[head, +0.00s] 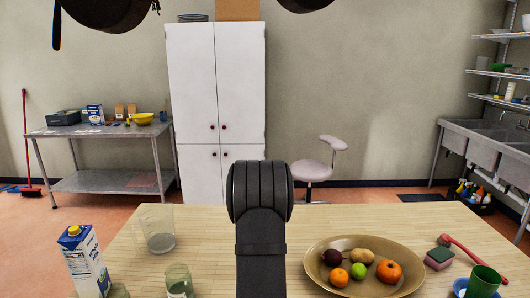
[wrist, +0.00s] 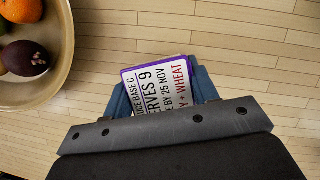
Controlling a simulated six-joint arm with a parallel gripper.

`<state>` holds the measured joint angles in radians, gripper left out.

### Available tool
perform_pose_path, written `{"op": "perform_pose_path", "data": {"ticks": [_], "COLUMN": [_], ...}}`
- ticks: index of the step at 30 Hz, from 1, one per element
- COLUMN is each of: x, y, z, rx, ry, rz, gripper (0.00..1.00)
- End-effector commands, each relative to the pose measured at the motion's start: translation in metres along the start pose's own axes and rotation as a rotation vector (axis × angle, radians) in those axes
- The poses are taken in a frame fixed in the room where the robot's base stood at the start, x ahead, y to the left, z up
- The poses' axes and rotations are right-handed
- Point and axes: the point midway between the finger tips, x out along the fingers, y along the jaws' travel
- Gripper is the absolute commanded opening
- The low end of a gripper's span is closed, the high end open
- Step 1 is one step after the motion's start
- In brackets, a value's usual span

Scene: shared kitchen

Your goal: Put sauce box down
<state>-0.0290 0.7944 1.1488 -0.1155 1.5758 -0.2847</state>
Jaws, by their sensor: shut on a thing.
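In the head view my dark arm stands at the front middle of the table, and neither the box nor the gripper's fingers can be made out there.
A tan bowl (head: 313,272) of fruit and vegetables lies right of my arm, close to the box's left in the wrist view. A glass (head: 160,240), a milk carton (head: 85,262), a sponge (head: 439,258) and a green cup (head: 484,281) also stand on the table.

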Motion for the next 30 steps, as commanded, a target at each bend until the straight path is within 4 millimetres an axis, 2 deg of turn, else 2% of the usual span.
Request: {"op": "perform_pose_path", "data": {"ticks": [5,15,23,26,30], "x": [0.004,0.004,0.003,0.001,-0.006], "y": [-0.008,-0.007,-0.007,0.0,0.023], "z": [-0.002,-0.002,-0.001,0.007,0.042], "rx": [0.099,0.494,0.59,0.577,0.52], "ry": [0.007,0.008,0.001,0.004,0.011], "rz": [-0.04,-0.204,-0.244,-0.237,-0.212], "gripper": [0.27,0.27,0.27,0.27,0.27]}}
